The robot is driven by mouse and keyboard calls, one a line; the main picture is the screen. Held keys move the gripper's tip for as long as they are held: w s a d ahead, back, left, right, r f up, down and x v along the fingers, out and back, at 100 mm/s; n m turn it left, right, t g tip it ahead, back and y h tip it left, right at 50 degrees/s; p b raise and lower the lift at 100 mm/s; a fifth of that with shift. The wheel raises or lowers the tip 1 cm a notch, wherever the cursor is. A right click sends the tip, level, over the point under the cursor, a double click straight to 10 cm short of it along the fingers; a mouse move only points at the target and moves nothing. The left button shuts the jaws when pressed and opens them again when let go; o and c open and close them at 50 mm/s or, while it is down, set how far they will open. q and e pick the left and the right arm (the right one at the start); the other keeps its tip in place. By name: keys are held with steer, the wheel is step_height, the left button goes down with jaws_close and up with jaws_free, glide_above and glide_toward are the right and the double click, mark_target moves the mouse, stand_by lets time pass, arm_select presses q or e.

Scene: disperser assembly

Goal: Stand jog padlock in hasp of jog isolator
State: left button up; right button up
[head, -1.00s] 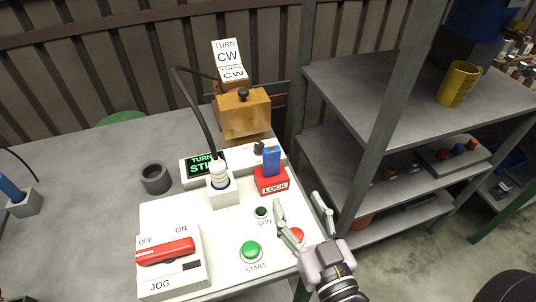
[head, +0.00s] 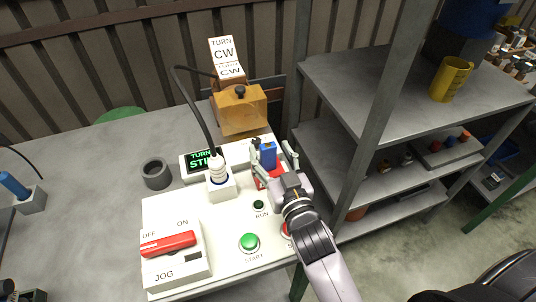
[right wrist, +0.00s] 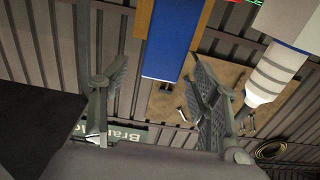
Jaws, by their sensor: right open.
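A blue upright block (head: 268,155), which looks like the padlock, stands in a red base marked LOCK, now mostly hidden by my gripper. My right gripper (head: 274,160) is open, with one finger on each side of the blue block. In the right wrist view the blue block (right wrist: 172,40) shows between the spread fingers, with visible gaps. The jog isolator (head: 176,268) is the white box marked JOG at the front left of the panel. Its red handle (head: 168,244) lies across it below OFF and ON, and a dark slot (head: 193,258) shows below. My left gripper is not in view.
A white plug with a cable (head: 217,170) stands just left of my right gripper. A green START button (head: 249,242) is on the panel. A grey ring (head: 157,174) and an amber box (head: 240,108) are on the table. A shelf (head: 400,95) stands to the right.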

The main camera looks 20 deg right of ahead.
steer(key=w, duration=0.2)
steer(key=shift+w, duration=0.3)
steer(key=shift+s, duration=0.1)
steer(key=shift+c, duration=0.6)
steer(key=c, duration=1.2)
jaws_close()
steer(key=shift+r, duration=0.15)
